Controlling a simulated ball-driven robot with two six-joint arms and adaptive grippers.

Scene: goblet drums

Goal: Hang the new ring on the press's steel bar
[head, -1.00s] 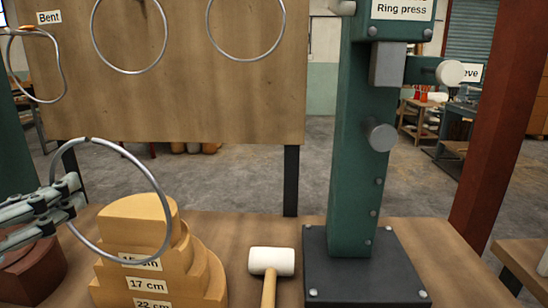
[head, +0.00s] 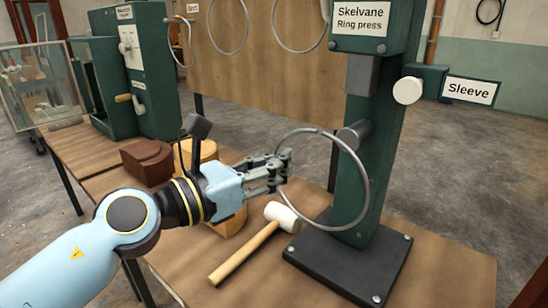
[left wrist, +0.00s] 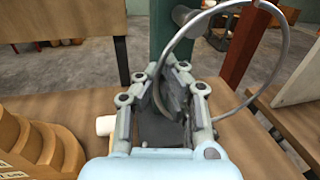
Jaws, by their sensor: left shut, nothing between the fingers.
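The new ring (head: 369,190), a thin steel hoop, stands upright in front of the green ring press (head: 362,190). Its upper right crosses the end of the steel bar (head: 352,134); I cannot tell whether the bar is inside the hoop. In the left wrist view the ring (left wrist: 288,50) rises from the fingers and leans right. My left gripper (head: 283,168) is shut with its fingertips at the ring's left edge; any grip on it is unclear. It also shows in the left wrist view (left wrist: 172,95). My right gripper is out of view.
Stepped wooden formers (head: 208,152) and a brown block (head: 146,162) stand left, partly behind my arm. Other rings (head: 228,28) hang on the back board.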

